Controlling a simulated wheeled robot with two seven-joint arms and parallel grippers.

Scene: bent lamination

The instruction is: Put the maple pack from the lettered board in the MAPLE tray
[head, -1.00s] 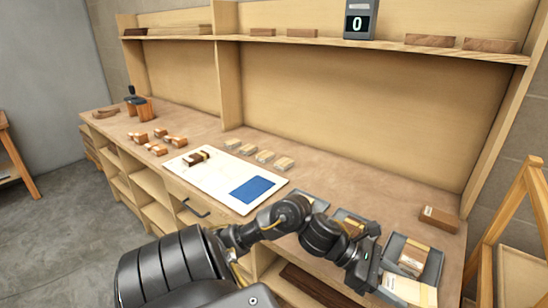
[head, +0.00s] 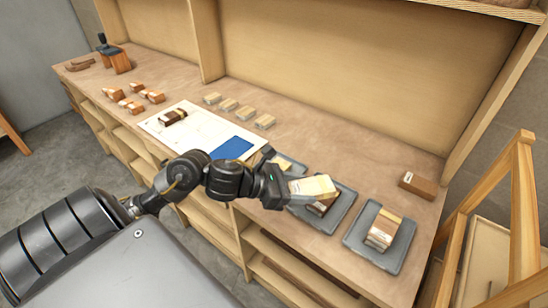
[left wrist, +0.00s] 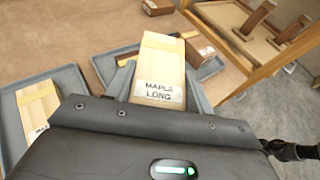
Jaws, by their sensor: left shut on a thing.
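My left gripper (head: 288,190) is shut on a pale maple pack (head: 314,187), held above the middle grey tray (head: 333,222). In the left wrist view the held pack (left wrist: 158,62) stretches away from the fingers, with a label reading MAPLE LONG. A dark brown pack (head: 320,208) shows under it in the middle tray. The right grey tray (head: 362,250) holds a pack of pale and brown strips (head: 383,230). A third tray (head: 292,163), partly hidden behind the gripper, holds a pale pack. I cannot read any tray name. My right gripper is not in view.
The white board (head: 205,125) with a blue patch lies left of the trays, with a dark pack (head: 173,117) on it. Several pale packs (head: 228,104) and orange-brown packs (head: 134,107) lie around it. A brown block (head: 417,185) lies at the right. A wooden frame (head: 520,200) stands beyond.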

